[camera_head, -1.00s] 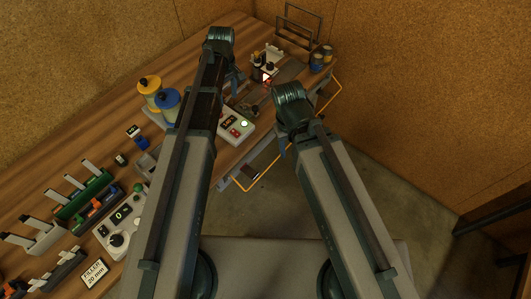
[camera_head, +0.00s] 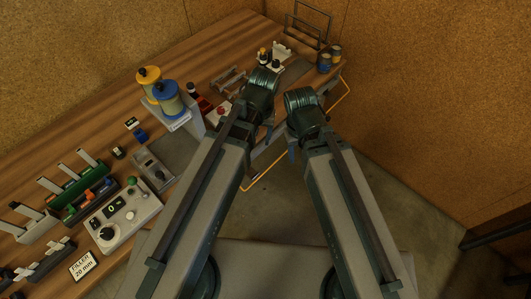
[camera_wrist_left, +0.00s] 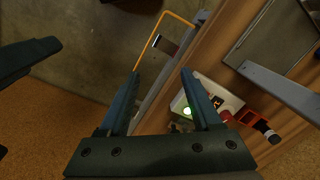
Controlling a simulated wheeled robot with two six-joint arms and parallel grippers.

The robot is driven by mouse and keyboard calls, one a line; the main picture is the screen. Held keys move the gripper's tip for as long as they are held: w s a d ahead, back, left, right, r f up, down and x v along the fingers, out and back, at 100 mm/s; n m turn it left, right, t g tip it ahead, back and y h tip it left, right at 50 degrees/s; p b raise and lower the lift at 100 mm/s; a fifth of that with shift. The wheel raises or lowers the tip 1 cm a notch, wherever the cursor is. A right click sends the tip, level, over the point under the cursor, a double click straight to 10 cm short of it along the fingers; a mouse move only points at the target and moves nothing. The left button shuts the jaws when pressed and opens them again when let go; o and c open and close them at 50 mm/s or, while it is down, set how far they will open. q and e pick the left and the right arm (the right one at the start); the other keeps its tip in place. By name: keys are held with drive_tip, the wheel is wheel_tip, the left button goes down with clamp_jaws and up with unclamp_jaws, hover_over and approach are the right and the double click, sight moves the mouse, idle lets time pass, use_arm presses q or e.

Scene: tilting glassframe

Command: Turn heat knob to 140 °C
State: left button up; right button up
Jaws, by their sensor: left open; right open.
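In the head view a grey control box (camera_head: 143,211) stands at the table's front left. A second box (camera_wrist_left: 212,98) with a lit green light and a red button shows in the left wrist view, partly hidden by a finger. My left gripper (camera_head: 269,119) is open and empty near the table's front edge, and its fingers show in the left wrist view (camera_wrist_left: 160,74). My right gripper (camera_head: 291,150) is open beyond the edge.
Blue and yellow spools (camera_head: 168,98) stand on a holder behind the left arm. Racks of tools (camera_head: 85,190) fill the table's left part. A yellow rail (camera_head: 262,180) runs along the front edge. Cans (camera_head: 330,60) and a wire frame stand at the far end.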

use_arm(q)
drive_tip(key=shift+s+d+f+m+b, duration=0.2)
drive_tip(key=shift+s+d+m, duration=0.15)
drive_tip(key=shift+s+m, duration=0.35)
drive_tip(key=shift+s+d+f+m+b, duration=0.1)
drive_tip(key=shift+s+d+f+m, duration=0.2)
drive_tip(key=shift+s, duration=0.55)
drive_tip(key=shift+s+d+f+m+b, duration=0.15)
drive_tip(key=shift+s+d+m, duration=0.25)
drive_tip(key=shift+s+m, duration=0.3)
use_arm(e)
drive_tip(key=shift+w+d+f, duration=0.1)
drive_tip(key=shift+d+f, duration=0.35)
drive_tip(key=shift+f, duration=0.15)
use_arm(q)
drive_tip(key=shift+s, duration=0.2)
